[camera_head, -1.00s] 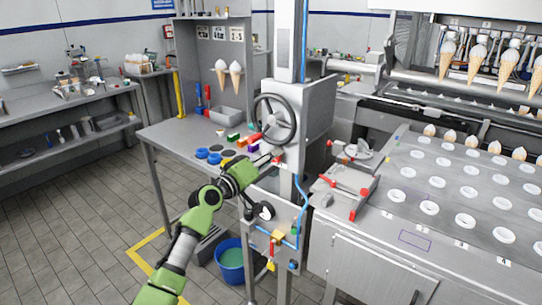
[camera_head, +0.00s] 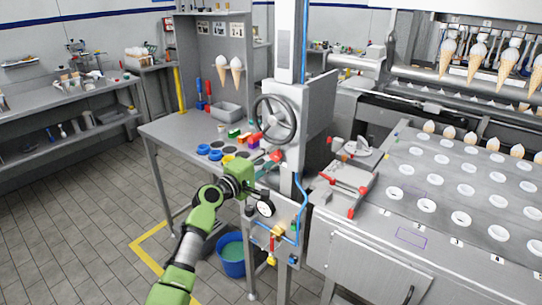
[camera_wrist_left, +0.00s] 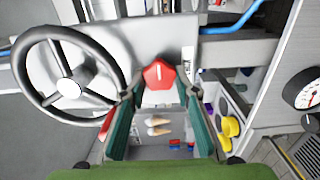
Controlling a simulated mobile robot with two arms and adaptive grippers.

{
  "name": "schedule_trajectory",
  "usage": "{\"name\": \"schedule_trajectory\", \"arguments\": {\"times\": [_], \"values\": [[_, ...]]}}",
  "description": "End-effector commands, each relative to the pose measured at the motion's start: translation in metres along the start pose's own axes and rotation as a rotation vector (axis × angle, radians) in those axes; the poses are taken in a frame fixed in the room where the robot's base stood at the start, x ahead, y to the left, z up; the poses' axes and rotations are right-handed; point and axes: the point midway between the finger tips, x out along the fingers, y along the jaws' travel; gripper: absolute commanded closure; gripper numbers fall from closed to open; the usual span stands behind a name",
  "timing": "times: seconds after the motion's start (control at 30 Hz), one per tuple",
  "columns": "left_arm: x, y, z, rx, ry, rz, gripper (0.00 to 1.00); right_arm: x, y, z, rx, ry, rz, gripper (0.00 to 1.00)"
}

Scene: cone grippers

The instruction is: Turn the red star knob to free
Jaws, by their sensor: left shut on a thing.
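The red star knob (camera_wrist_left: 158,75) shows in the left wrist view, with a short white line on its face pointing up in the picture. My left gripper (camera_wrist_left: 159,90) has its two green-padded fingers on either side of the knob and is shut on it. In the head view the knob (camera_head: 276,156) is a small red spot on the machine below the handwheel, with my left gripper (camera_head: 262,165) at it from the lower left. Finger contact is too small to see there. My right gripper is in neither current view.
A dark handwheel (camera_head: 275,118) stands just above the knob and fills the left of the wrist view. A round gauge (camera_head: 266,208), a blue hose and small valves are below. Coloured blocks (camera_head: 240,137) and blue rings lie on the bench to the left. A blue bucket (camera_head: 232,258) stands underneath.

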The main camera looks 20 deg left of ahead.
Motion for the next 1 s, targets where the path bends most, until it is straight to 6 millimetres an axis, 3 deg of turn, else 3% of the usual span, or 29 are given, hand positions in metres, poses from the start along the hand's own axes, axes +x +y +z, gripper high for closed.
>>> {"name": "schedule_trajectory", "arguments": {"times": [0.5,0.53,0.6,1.0], "values": [[-0.0002,0.0002,-0.0011,-0.021,0.002,0.001,0.93,-0.0009,-0.0002,0.0002,0.000,0.000,0.000,0.60],[-0.0002,0.0002,-0.0011,-0.021,0.002,0.001,0.69,-0.0009,-0.0002,0.0001,0.000,0.000,0.000,0.60],[-0.0002,0.0001,-0.0010,-0.021,0.002,0.001,0.56,-0.0009,-0.0002,0.0002,0.000,0.000,0.000,0.60],[-0.0013,0.0022,-0.0012,-0.018,0.003,0.004,0.56,-0.0010,-0.0019,0.0008,0.000,-0.001,-0.002,0.60]]}}
